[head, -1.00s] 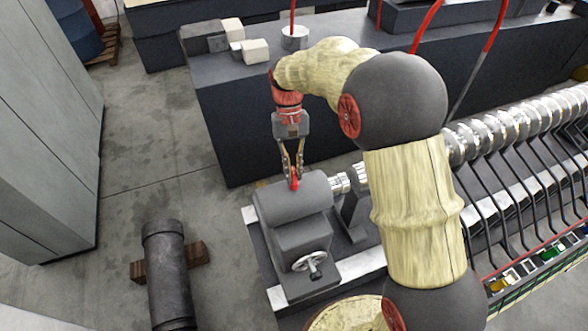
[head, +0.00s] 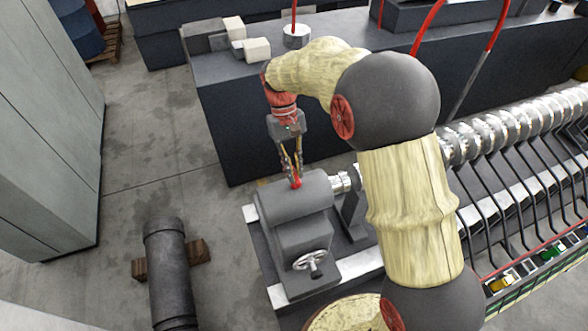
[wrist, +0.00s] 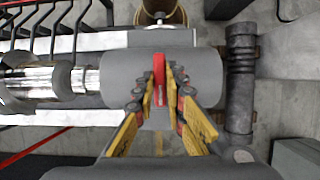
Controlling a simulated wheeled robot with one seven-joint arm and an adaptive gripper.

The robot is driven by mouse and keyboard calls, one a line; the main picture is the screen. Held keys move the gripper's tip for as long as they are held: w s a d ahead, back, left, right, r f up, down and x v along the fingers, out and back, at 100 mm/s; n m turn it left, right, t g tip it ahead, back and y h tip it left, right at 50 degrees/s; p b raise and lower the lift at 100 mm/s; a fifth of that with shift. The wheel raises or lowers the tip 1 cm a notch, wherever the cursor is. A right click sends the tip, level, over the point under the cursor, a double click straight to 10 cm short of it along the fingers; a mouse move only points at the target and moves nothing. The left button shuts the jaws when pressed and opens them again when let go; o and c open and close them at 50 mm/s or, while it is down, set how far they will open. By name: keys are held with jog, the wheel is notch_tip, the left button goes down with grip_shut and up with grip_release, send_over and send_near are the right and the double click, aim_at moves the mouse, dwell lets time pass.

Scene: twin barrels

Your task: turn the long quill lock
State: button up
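The long quill lock is a red lever (head: 296,183) on top of the grey tailstock (head: 294,201). In the wrist view the yellow-padded fingers (wrist: 166,78) are close together at the tips and appear shut on the lever. The exact contact is hard to see.
A handwheel (head: 311,262) is on the tailstock's near end. A shiny quill and crankshaft (head: 470,140) extend right. A dark cylinder (head: 169,275) lies on wood at the left. A dark bench (head: 225,120) stands behind.

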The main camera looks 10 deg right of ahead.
jog(key=o, duration=0.5)
jog(key=shift+c, duration=0.2)
jog(key=v, duration=1.2)
jog(key=s+d+f+m+t+b, duration=0.1)
jog(key=s+d+f+t+b, duration=0.4)
jog(key=s+f+b, duration=0.6)
jog(key=s+d+f+m+t+y+b, duration=0.1)
jog(key=s+d+f+t+b, duration=0.4)
jog(key=s+f+b, duration=0.6)
jog(key=s+d+b, duration=0.1)
jog(key=s+b, duration=0.3)
jog(key=b, duration=0.2)
jog(key=shift+f, duration=0.25)
